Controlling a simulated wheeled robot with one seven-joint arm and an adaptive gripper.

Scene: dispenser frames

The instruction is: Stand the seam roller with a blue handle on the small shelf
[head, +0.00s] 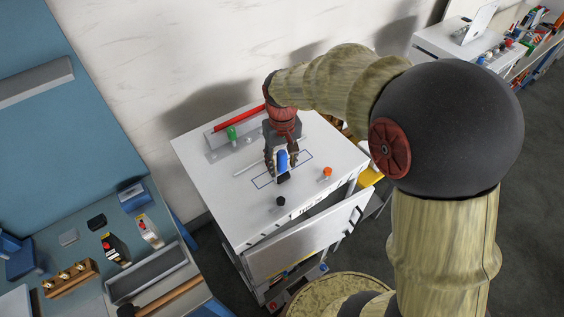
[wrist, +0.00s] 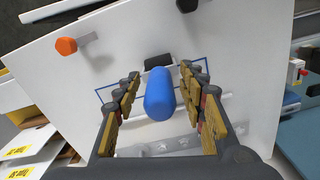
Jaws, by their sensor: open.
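The seam roller's blue handle (head: 282,160) shows over the white table top, inside a blue outlined rectangle. A dark part (head: 284,178) shows at its near end. In the wrist view the blue handle (wrist: 160,94) lies between the fingers of my gripper (wrist: 161,92), with a gap visible on each side. A black piece (wrist: 158,60) shows just beyond it. My gripper (head: 280,166) is open and points down around the handle. A grey ledge (head: 36,82) on the blue panel at the left looks like the small shelf.
On the white table top (head: 205,165) stand an orange knob (head: 327,172), a black knob (head: 281,201) and a green-topped item (head: 232,132). A red bar (head: 238,118) lies at the back. A workbench with a wooden block (head: 70,278) and tools is at lower left.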

